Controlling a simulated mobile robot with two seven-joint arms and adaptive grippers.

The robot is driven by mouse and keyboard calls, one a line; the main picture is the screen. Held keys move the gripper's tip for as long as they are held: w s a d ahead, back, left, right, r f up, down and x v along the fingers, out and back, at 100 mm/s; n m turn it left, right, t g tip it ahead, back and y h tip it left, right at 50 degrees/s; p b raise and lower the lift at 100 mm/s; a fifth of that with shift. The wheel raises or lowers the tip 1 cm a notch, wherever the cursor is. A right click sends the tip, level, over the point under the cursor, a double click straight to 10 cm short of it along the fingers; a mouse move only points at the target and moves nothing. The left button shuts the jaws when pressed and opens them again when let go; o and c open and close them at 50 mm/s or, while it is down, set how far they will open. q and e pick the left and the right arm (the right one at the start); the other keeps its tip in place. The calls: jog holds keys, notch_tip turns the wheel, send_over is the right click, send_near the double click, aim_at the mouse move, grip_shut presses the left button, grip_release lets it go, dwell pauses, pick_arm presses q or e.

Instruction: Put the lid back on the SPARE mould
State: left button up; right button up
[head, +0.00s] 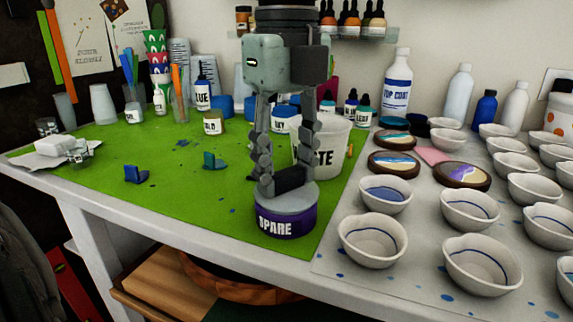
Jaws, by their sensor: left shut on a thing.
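The SPARE mould (283,226) is a low round purple pot with a white SPARE label. It stands on the green mat near the table's front edge. A flat grey lid (301,203) shows at its top; I cannot tell whether a small gap is left between them. My left gripper (287,183) points straight down over the mould, with its fingers close above the lid. It is shut on the lid, seemingly by a dark block on top, partly hidden by the fingers. My right gripper is not in view.
A white WASTE tub (332,148) stands right behind the gripper. Several white bowls (373,238) fill the grey mat (340,281) at right. Paint jars (213,122) and cups are at the back. The green mat (180,200) is mostly clear at left.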

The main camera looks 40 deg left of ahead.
pick_arm(q)
jog(key=shift+f+b, duration=0.2)
jog(key=shift+b, duration=0.45)
dwell(0.8)
jog(key=o, duration=1.4)
jog(key=shift+o, duration=0.2)
jog(key=shift+r, duration=0.15)
jog(key=shift+r+p, duration=2.25)
jog(key=shift+r, duration=1.15)
grip_shut()
